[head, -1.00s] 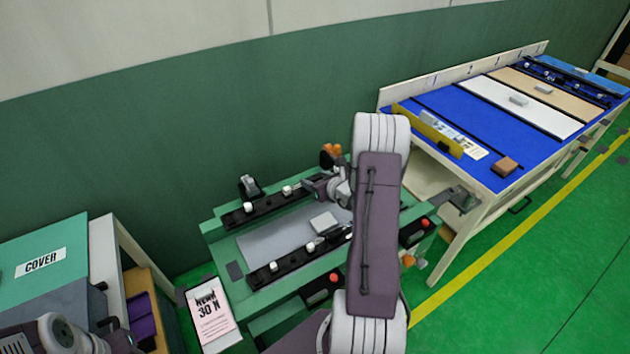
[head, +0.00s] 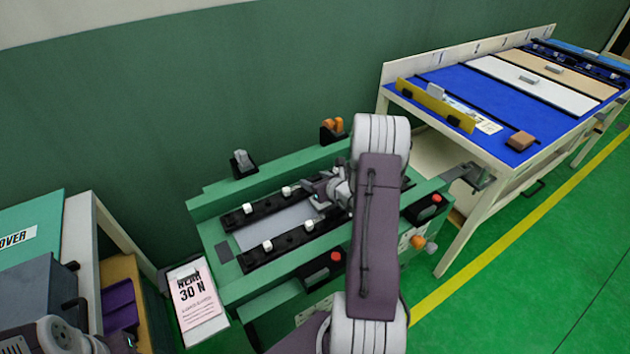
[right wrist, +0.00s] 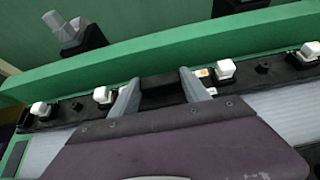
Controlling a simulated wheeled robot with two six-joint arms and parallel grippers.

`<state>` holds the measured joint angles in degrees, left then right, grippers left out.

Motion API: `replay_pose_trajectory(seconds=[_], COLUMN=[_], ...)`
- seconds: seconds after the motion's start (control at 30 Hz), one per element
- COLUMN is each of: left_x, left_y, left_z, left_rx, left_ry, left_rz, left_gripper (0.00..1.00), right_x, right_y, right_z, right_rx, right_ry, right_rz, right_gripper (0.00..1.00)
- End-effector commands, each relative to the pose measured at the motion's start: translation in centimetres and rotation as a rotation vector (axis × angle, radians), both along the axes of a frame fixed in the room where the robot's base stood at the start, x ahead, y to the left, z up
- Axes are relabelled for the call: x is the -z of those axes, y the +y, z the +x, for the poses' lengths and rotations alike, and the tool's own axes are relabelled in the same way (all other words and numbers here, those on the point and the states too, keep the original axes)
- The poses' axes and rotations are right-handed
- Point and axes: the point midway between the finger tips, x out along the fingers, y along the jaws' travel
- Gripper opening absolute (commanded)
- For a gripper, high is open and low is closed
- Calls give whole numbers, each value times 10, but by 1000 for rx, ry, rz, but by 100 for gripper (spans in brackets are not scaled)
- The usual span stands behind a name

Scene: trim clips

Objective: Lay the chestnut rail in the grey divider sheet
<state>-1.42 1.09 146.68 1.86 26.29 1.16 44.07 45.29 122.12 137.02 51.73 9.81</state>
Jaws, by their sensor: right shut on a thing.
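The grey divider sheet (head: 262,238) lies flat in a green fixture. A very dark rail with white clips (head: 250,218) runs along the sheet's far side; I take it for the chestnut rail, though it looks nearly black. It also shows in the right wrist view (right wrist: 72,107), beside the green wall. My right gripper (head: 325,190) is shut on this rail's dark middle part, with a finger on each side in the right wrist view (right wrist: 160,92). I cannot tell whether the rail is fully seated. A second dark rail (head: 255,257) lies along the near side. My left gripper is out of view.
The green fixture (head: 215,290) carries red buttons and orange knobs at its right. A blue-topped table (head: 445,88) with panels, a yellow strip (head: 435,103) and a brown block (head: 520,141) stands at right. A printed notice (head: 193,295) is at left.

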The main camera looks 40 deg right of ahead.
Motion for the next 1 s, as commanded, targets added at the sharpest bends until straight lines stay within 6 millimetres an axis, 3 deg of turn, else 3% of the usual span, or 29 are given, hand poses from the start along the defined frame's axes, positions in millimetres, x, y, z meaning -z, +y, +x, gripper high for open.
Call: replay_pose_trajectory(seconds=[0.2,0.23,0.3,0.67,1.0], left_x=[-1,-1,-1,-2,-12], left_y=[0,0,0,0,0], left_z=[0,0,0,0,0], left_rx=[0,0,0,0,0], left_ry=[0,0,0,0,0], left_rz=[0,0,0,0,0], left_gripper=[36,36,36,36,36], right_x=[-2,-2,-2,-4,-38], right_y=[0,0,0,0,6], right_z=[0,0,0,-5,-65], right_rx=[0,0,0,1,4], right_ry=[-3,-2,-2,1,-2], right_rz=[-1,-1,0,1,0], right_gripper=[0,62,80,80,80])
